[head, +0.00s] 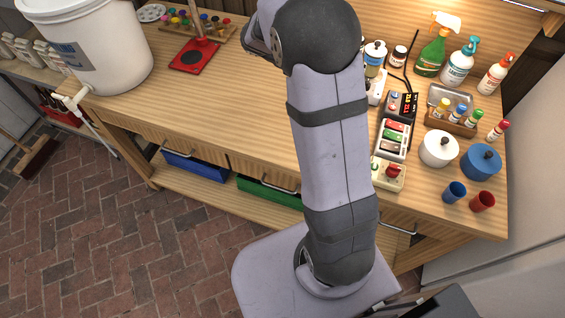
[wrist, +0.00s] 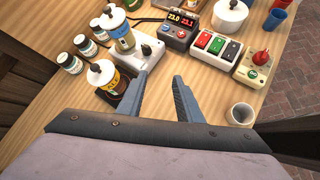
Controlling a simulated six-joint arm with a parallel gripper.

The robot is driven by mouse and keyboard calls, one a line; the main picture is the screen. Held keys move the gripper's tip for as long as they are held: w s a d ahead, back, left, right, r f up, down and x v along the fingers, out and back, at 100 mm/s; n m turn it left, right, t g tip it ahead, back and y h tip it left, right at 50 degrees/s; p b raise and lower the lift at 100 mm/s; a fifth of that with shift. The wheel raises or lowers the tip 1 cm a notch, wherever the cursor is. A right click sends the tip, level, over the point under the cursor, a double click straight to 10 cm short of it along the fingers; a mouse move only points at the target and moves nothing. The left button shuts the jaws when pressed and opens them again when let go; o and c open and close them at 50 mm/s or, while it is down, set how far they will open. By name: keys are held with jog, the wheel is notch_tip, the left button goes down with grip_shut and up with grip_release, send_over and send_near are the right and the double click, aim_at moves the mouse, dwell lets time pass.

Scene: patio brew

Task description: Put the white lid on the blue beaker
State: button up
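A beaker with a blue band and yellowish lower part (wrist: 122,40) stands upright on a white hot plate (wrist: 150,48) in the wrist view. A white lid with a dark knob (wrist: 111,18) appears to sit on its top. The lid (head: 376,49) and beaker (head: 372,70) also show in the head view, just right of my arm. A second jar with brown contents (wrist: 115,82) carries a pale lid with a dark knob (wrist: 101,73), near my left finger. My gripper (wrist: 160,77) is open, with nothing between its fingers. In the head view the arm hides the fingers.
A pale cup (wrist: 240,114) stands right of my fingers. A digital meter (wrist: 180,28), a switch box (wrist: 217,46) and a red-button box (wrist: 258,66) stand beyond. A white pot (head: 438,150), blue pot (head: 480,164), blue cup (head: 454,193) and red cup (head: 482,202) are at right.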

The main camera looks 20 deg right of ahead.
jog(key=s+a+f+m+y, duration=0.3)
jog(key=s+a+m, duration=0.3)
jog(key=a, duration=0.5)
jog(key=s+a+f+m+y, duration=0.3)
jog(key=s+a+m+y, duration=0.3)
jog(key=s+a, duration=0.5)
jog(key=shift+s+f+m+t, duration=0.3)
jog(key=shift+f+m, duration=0.1)
jog(key=shift+m, duration=0.3)
jog(key=shift+a, duration=0.1)
